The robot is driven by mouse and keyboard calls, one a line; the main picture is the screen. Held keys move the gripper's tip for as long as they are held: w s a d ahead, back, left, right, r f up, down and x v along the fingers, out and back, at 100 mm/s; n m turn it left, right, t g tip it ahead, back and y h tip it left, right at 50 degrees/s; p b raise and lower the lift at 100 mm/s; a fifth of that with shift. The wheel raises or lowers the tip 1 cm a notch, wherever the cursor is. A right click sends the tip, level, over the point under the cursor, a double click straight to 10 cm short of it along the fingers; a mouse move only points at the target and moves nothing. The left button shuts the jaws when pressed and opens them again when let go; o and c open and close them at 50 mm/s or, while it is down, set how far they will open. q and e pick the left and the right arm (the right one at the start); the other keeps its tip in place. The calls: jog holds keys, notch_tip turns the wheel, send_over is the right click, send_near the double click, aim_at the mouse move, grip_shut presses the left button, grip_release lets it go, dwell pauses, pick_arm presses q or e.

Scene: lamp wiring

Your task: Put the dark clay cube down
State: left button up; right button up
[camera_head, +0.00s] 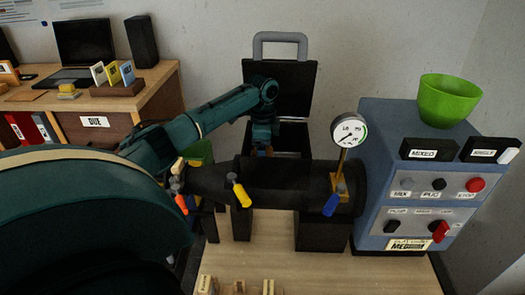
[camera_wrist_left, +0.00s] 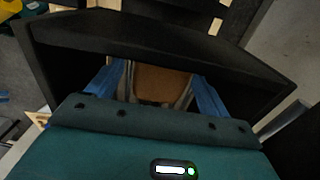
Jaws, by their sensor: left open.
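My left gripper (camera_head: 262,143) reaches down into the open black hopper (camera_head: 294,138) of the machine. In the left wrist view my left gripper (camera_wrist_left: 157,90) shows two blue fingers spread apart inside the hopper's dark walls. A brown clay block (camera_wrist_left: 162,82) shows between the fingers; its lower part is hidden by the wrist. I cannot tell whether it touches the fingers or what it rests on. In the head view the hopper wall hides most of the space below the fingers. My right gripper is not in view.
The hopper lid (camera_head: 280,88) stands open behind my forearm. A dark barrel with a gauge (camera_head: 349,130) lies in front, with coloured-handled tools hanging from it. A blue control cabinet (camera_head: 420,185) with a green bowl (camera_head: 447,99) stands right. A desk (camera_head: 150,92) is left.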

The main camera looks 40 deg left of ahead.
pick_arm(q)
notch_tip(320, 180, up, 8)
jog(key=shift+f+b, duration=0.25)
jog(key=shift+b, duration=0.1)
dwell(0.4)
